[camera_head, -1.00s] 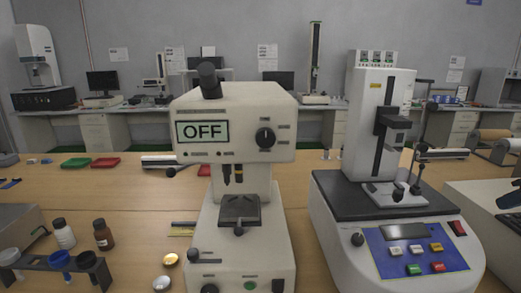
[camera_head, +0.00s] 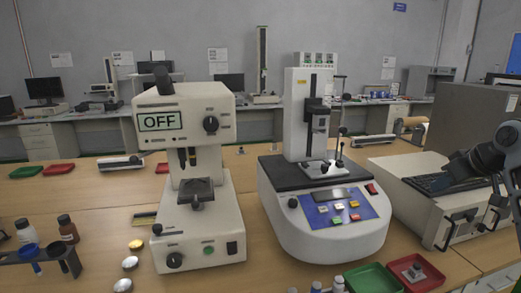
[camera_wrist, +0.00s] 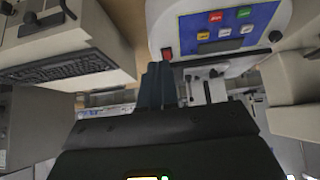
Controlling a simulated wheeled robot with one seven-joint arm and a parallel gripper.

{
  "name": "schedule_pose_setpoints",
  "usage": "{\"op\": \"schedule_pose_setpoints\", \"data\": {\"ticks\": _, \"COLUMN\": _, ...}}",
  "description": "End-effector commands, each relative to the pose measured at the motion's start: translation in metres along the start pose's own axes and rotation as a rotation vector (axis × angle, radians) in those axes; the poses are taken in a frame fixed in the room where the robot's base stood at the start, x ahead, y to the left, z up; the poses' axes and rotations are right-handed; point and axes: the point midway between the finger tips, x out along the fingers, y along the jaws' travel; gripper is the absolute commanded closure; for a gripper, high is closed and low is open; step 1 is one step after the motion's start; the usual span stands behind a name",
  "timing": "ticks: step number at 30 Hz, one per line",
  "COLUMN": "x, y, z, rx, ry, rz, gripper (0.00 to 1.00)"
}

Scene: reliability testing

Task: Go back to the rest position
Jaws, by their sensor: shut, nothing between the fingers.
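My gripper (camera_head: 452,178) is at the right of the head view, in front of the keyboard on the grey-white bench machine (camera_head: 415,210). In the wrist view its blue-grey fingers (camera_wrist: 157,82) are together, with nothing between them. The fingers are raised off the table and hold no object. Part of my dark arm shows at the right edge of the head view; the rest is out of frame.
The tester with a blue panel (camera_head: 330,225) stands left of my gripper. A hardness tester reading OFF (camera_head: 195,215) is farther left. A green tray (camera_head: 372,280) and a red tray (camera_head: 440,270) lie at the front. Bottles and a rack (camera_head: 40,255) are at left.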

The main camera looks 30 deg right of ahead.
Motion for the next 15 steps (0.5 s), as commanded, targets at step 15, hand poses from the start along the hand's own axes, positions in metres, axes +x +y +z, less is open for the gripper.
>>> {"op": "schedule_pose_setpoints", "data": {"ticks": 15, "x": 0.053, "y": -0.069, "z": 0.019, "rx": 0.037, "ry": 0.089, "rz": -0.049, "gripper": 1.0}}
